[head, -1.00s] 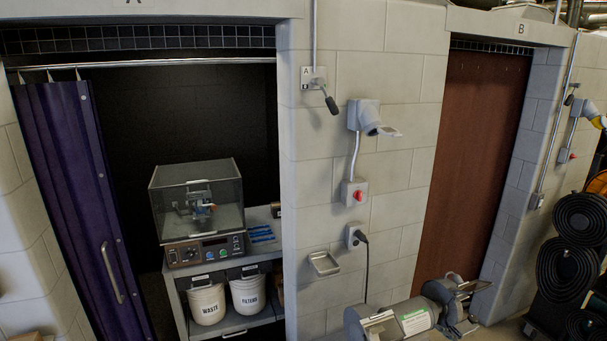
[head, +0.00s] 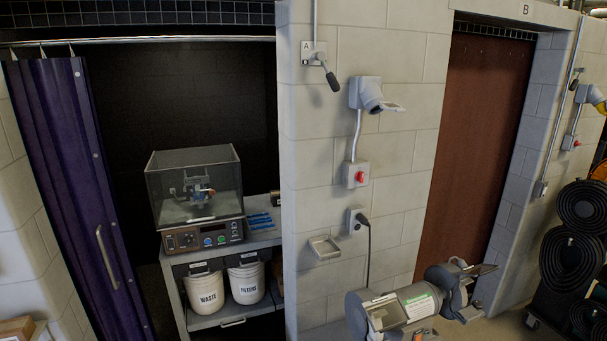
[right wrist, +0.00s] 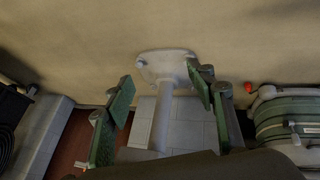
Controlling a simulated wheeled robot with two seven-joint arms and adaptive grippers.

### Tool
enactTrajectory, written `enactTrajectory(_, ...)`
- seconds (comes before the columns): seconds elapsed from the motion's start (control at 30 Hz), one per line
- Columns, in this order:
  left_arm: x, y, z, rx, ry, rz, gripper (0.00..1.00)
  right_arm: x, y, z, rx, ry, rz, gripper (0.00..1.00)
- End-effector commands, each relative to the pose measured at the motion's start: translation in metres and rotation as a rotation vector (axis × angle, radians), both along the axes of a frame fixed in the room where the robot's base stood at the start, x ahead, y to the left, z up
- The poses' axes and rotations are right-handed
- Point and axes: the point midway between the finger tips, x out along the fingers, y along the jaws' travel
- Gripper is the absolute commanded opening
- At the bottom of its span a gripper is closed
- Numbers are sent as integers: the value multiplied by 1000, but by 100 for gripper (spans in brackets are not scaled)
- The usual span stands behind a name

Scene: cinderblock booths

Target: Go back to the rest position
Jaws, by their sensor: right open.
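The task names no object. My right gripper (right wrist: 162,90) shows in the right wrist view with its two green-padded fingers spread wide. It is open and nothing is between the pads. A pale post with a round flange (right wrist: 166,64) stands beyond, seen in the gap between the fingers. Neither gripper shows in the head view, so my left gripper is out of sight.
A grey bench grinder (head: 405,306) stands low in front of the block wall (head: 310,160). Booth A holds a clear-lidded machine (head: 195,190) on a grey shelf unit (head: 228,318), with a purple curtain (head: 70,190) at left. Black coiled hoses (head: 575,255) stand at right.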

Motion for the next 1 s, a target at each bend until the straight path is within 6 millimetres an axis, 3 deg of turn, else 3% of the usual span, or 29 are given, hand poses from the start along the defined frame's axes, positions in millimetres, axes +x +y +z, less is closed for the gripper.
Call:
enactTrajectory(0.03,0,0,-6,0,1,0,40,-33,11,-24,19,50,-30,51)
enactTrajectory(0.1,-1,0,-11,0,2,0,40,-76,25,-49,42,113,-71,51)
enactTrajectory(0.3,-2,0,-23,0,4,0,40,-196,72,-104,104,293,-176,51)
enactTrajectory(0.4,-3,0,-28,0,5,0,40,-244,94,-120,129,364,-216,51)
enactTrajectory(0.5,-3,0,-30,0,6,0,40,-277,111,-129,145,413,-243,51)
enactTrajectory(0.67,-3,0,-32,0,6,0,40,-300,122,-133,156,447,-262,51)
enactTrajectory(1.0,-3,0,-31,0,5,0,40,-301,122,-133,157,449,-263,51)
